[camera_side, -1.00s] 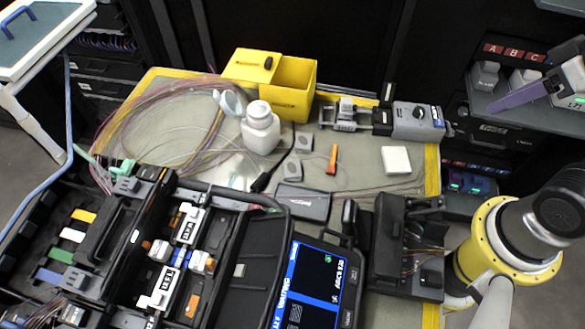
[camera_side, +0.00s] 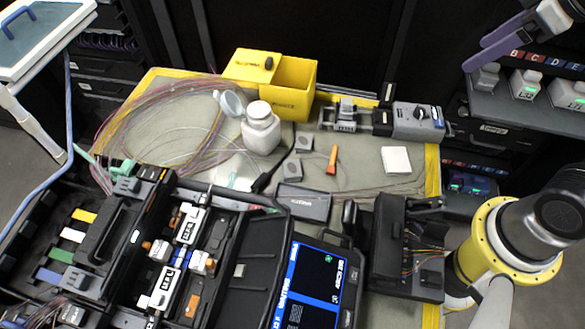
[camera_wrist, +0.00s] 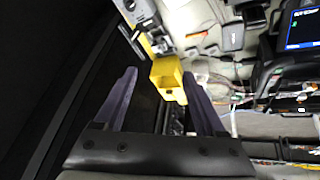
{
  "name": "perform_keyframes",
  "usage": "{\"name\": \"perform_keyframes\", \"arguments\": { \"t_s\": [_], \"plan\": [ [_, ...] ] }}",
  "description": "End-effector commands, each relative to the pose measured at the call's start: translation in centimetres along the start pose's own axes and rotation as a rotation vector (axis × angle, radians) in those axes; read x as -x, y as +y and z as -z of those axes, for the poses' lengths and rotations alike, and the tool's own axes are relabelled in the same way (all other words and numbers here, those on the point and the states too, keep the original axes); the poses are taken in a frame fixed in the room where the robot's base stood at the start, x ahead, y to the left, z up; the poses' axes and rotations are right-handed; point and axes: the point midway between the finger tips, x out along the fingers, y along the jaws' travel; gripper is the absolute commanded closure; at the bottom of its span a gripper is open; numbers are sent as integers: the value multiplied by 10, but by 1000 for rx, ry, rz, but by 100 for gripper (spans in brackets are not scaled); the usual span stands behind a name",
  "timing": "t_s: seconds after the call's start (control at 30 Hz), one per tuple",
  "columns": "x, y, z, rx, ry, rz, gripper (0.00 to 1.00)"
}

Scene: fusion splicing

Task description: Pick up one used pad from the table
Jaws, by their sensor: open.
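Two small grey squares with darker middles lie on the table in the side view, one nearer the back (camera_side: 303,143) and one nearer the front (camera_side: 292,170). They look like used pads. A clean white square (camera_side: 396,160) lies farther right. My gripper (camera_side: 472,42) is at the top right of the side view, above the rack and well away from the grey squares. In the wrist view its two purple fingers (camera_wrist: 159,75) are spread with nothing held between them.
The black case (camera_side: 240,250) and splicer screen (camera_side: 312,285) fill the front. A rack (camera_side: 530,100) stands at right.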

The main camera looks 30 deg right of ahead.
Motion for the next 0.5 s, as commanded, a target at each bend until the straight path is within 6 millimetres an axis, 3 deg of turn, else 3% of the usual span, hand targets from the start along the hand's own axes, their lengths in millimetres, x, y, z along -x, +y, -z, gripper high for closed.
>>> {"name": "perform_keyframes", "arguments": {
  "t_s": [0.17, 0.3, 0.5],
  "plan": [
    [-34, -13, 62, 189, -67, 67, 28],
    [-77, -38, 103, 338, -128, 126, 28],
    [-153, -94, 136, 529, -232, 212, 28]
  ]
}}
